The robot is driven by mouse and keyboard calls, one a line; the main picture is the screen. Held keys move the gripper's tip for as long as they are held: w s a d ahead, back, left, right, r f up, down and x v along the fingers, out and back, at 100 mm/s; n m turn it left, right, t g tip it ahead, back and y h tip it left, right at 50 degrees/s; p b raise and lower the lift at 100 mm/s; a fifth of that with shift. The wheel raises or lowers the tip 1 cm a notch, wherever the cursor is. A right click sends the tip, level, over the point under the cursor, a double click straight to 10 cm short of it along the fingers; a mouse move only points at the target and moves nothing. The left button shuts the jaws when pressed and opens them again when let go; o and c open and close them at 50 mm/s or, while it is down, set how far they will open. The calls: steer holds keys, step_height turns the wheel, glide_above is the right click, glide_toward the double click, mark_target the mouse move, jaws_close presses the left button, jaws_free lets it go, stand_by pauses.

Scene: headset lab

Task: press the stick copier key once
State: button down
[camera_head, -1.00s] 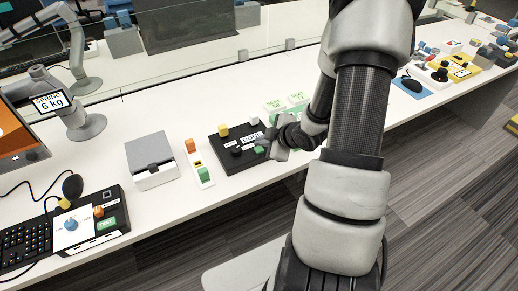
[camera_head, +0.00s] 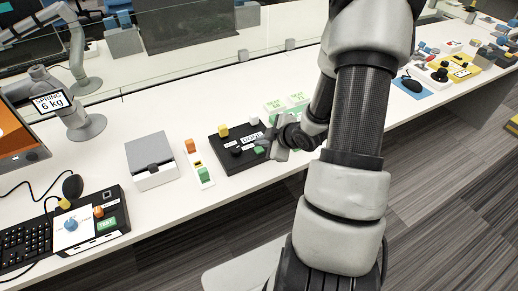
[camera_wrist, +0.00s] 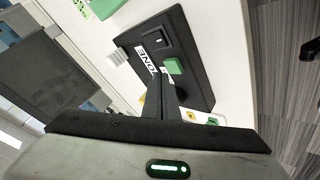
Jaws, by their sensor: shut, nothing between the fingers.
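The black device (camera_head: 228,157), which I take for the stick copier, lies on the white bench. It bears a yellow key (camera_head: 223,130), a green key (camera_head: 259,150), black controls and a white label (camera_head: 252,138) with partly hidden lettering. In the wrist view the device (camera_wrist: 197,88) shows the green key (camera_wrist: 173,66), a black rocker (camera_wrist: 156,42) and the label. My gripper (camera_head: 267,146) is shut and empty over the device. In the wrist view its fingertips (camera_wrist: 167,77) overlap the panel beside the green key. I cannot tell whether they touch anything. Part of the panel is hidden behind the fingers.
A white strip with orange and green blocks (camera_head: 204,176) lies left of the device, then a grey-lidded box (camera_head: 151,160). Green labelled pieces (camera_head: 296,101) lie behind my gripper. A clear screen (camera_head: 190,75) runs along the back. The bench behind the device is clear.

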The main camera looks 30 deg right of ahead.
mark_target(262, 151)
stand_by(0.4)
steer(key=shift+f+b, duration=0.45)
steer(key=shift+f+b, duration=0.4)
stand_by(0.5)
stand_by(0.3)
steer(key=shift+r+p, duration=0.7)
steer(key=shift+r, duration=0.15)
step_height(262, 151, up, 5)
steer(key=p, duration=0.4)
stand_by(0.6)
